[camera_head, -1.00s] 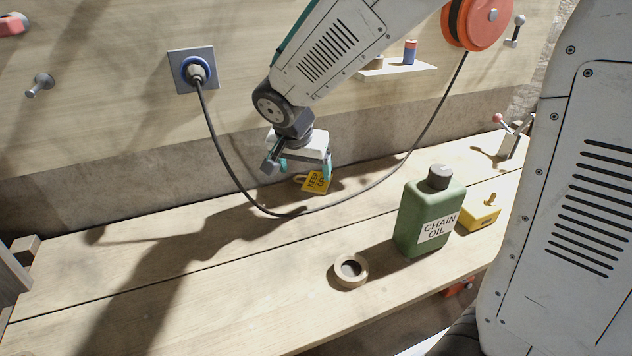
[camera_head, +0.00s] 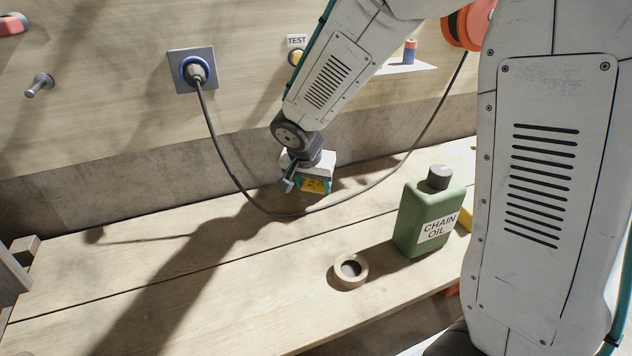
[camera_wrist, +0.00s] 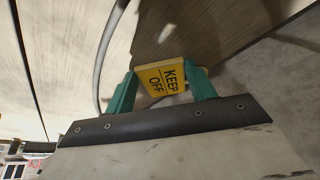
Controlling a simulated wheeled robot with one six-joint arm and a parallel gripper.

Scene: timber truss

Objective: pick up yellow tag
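The yellow tag (camera_wrist: 163,78) reads "KEEP OFF" and lies between the two teal fingers of my gripper (camera_wrist: 163,88) in the wrist view. The left finger is close to the tag's left edge, and the right finger is close to its right edge. Whether both fingers press on it cannot be told.
A black cable (camera_head: 228,165) runs from the wall socket (camera_head: 193,71) and loops over the bench just in front of my gripper. A green chain oil can (camera_head: 428,215) and a tape roll (camera_head: 348,271) stand to the right and front. The left bench is clear.

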